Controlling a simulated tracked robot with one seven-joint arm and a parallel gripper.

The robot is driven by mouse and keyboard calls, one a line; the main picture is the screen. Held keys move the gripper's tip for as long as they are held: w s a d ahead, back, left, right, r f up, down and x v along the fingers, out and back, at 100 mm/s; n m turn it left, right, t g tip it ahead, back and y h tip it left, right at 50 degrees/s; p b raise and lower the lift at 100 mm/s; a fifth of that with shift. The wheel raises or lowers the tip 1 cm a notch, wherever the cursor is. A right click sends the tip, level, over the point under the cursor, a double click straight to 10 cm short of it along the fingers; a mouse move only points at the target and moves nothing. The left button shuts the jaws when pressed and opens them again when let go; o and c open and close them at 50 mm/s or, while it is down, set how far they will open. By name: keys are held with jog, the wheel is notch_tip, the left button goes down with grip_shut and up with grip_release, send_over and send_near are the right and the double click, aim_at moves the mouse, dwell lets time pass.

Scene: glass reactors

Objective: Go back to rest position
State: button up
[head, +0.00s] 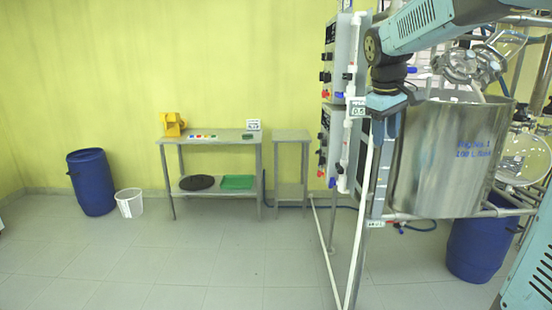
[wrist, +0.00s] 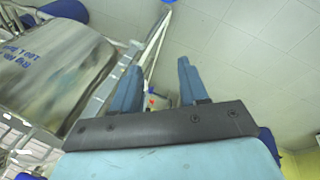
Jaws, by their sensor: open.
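My gripper shows in the wrist view (wrist: 158,88) with its two blue fingers spread apart and nothing between them. In the head view my arm comes in from the upper right, and my gripper (head: 385,128) hangs pointing down in front of the reactor frame. It is just left of the steel vessel (head: 445,155), which carries blue lettering. The vessel also shows at the left of the wrist view (wrist: 50,65). From these frames I cannot tell whether the gripper touches the frame behind it.
Control boxes (head: 325,140) and a white pipe (head: 349,110) stand left of my gripper. Glass parts (head: 465,65) are at the upper right. A blue drum (head: 480,245) is under the vessel. A steel table (head: 210,139) stands at the wall.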

jog(key=s+a+f+m+t+y, duration=0.1)
jog(key=s+f, duration=0.3)
jog(key=s, duration=0.8)
jog(key=s+a+f+m+t+y, duration=0.1)
jog(key=s+f+m, duration=0.3)
jog(key=s, duration=0.8)
jog(key=shift+a+m+t, duration=0.3)
jog(key=shift+a+t, duration=0.2)
jog(key=shift+a, duration=0.35)
